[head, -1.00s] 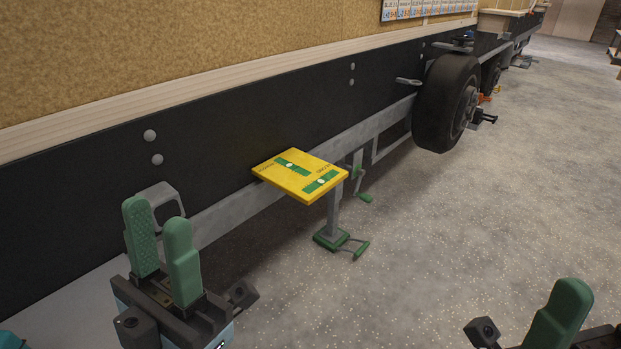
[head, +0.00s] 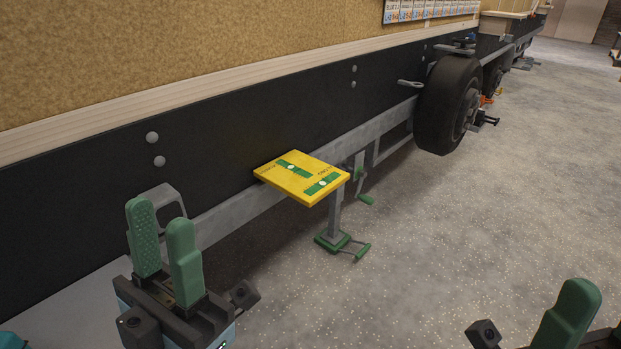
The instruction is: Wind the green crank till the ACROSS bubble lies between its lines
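The green crank (head: 362,199) hangs on the trailer's grey side rail, just right of and behind the yellow level plate (head: 310,193). The plate carries two green strips with pale bubbles, one toward the far left (head: 292,167) and one toward the near right (head: 321,182). Their lettering and lines are too small to read. My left gripper (head: 165,240) is at lower left, its two green fingers apart and empty, well short of the plate and crank. My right gripper (head: 567,315) is at the lower right edge, with only one green finger showing.
A grey leg (head: 335,216) with a green foot (head: 338,241) and a green handle stands below the plate. A grey step handle (head: 165,197) is behind my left gripper. A black wheel (head: 446,106) stands farther along. The speckled floor (head: 450,230) to the right is clear.

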